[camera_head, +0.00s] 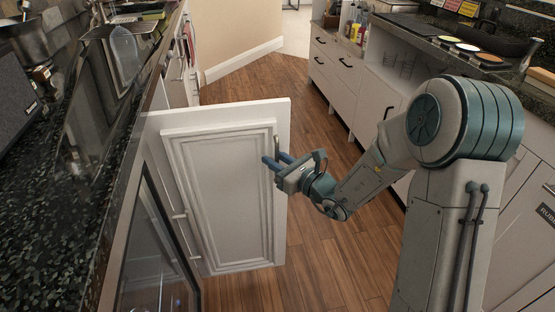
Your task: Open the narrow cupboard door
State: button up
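The narrow white cupboard door (219,190), with a raised panel, stands swung out from the left counter into the aisle. Its face is toward me. A small upright handle (276,146) is near its upper right edge. My gripper (273,159) is at this handle, reaching in from the right. The inside of the cupboard is hidden behind the door.
A dark speckled counter (75,225) runs along the left, with a glass-fronted appliance (155,250) below it. White drawers (345,75) and a second counter line the right. The wooden floor (262,82) beyond the door is clear.

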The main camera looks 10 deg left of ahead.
jog(key=shift+d, duration=0.1)
jog(key=p+v, duration=0.2)
jog(key=v, duration=1.1)
jog(key=shift+s+d, duration=0.2)
jog(key=shift+d, duration=0.1)
jog(key=s+a+r+n+g+h+p, duration=0.3)
jog(key=s+r+n+g+h+p, duration=0.1)
jog(key=s+r+n+g+p, duration=1)
jog(key=s+d+r+n+t+h+p, duration=0.3)
jog(key=d+r+n+t+h+p, duration=0.3)
jog(key=d+r+n+h+p, duration=0.4)
jog(key=d+r+n, duration=0.1)
jog(key=d+r, duration=0.4)
jog(key=shift+d+r, duration=0.2)
jog(key=shift+r, duration=0.1)
